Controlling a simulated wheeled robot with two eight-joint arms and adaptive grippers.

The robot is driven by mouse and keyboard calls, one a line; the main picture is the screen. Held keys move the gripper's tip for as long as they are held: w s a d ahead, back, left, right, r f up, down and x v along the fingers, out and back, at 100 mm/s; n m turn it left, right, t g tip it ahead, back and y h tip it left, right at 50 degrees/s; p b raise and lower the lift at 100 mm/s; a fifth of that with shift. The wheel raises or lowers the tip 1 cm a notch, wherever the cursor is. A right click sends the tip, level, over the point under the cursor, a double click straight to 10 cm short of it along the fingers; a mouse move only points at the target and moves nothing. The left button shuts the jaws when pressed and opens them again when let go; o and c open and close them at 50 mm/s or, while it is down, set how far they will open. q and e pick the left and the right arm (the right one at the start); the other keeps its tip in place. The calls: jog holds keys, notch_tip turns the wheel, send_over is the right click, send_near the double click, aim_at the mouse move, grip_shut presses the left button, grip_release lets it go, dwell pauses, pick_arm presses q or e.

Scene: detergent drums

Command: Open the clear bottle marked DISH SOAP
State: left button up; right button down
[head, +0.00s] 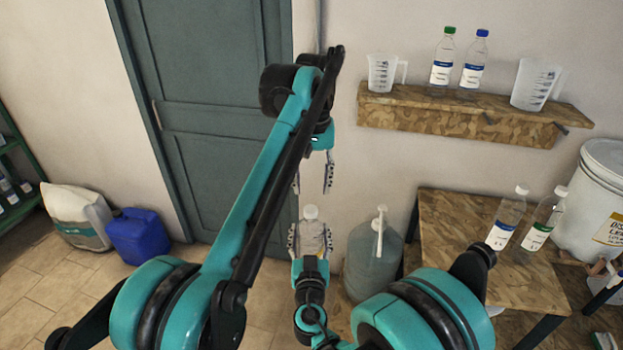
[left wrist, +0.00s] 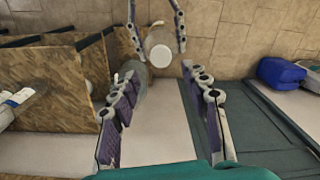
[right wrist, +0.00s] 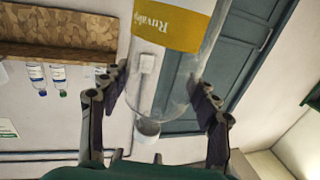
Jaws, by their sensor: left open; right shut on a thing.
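A clear bottle (head: 313,236) with a white cap (head: 310,212) stands upright in my right gripper (head: 310,240), which is shut on its body. In the right wrist view the bottle (right wrist: 165,75) shows upside down with a yellow label (right wrist: 172,25). I cannot read DISH SOAP on the part of the label that shows. My left gripper (head: 313,186) is open and points down above the cap, apart from it. In the left wrist view the white cap (left wrist: 160,56) lies just beyond and between the open fingertips.
Two clear bottles with white caps (head: 507,218) (head: 544,220) stand on the wooden table (head: 455,215) at right, beside a white drum (head: 597,190). A wall shelf (head: 455,115) holds two bottles and two measuring jugs. A large bluish jug (head: 372,262) stands right of the held bottle.

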aim_at(311, 209)
pick_arm(q)
jog(key=m, duration=0.7)
jog(key=shift+r, duration=0.35)
jog(key=shift+a+f, duration=0.15)
jog(key=shift+f, duration=3.8)
grip_shut()
jog(key=shift+n, duration=0.8)
jog(key=shift+r, duration=0.15)
jog(key=shift+r, duration=1)
jog(key=shift+r, duration=0.1)
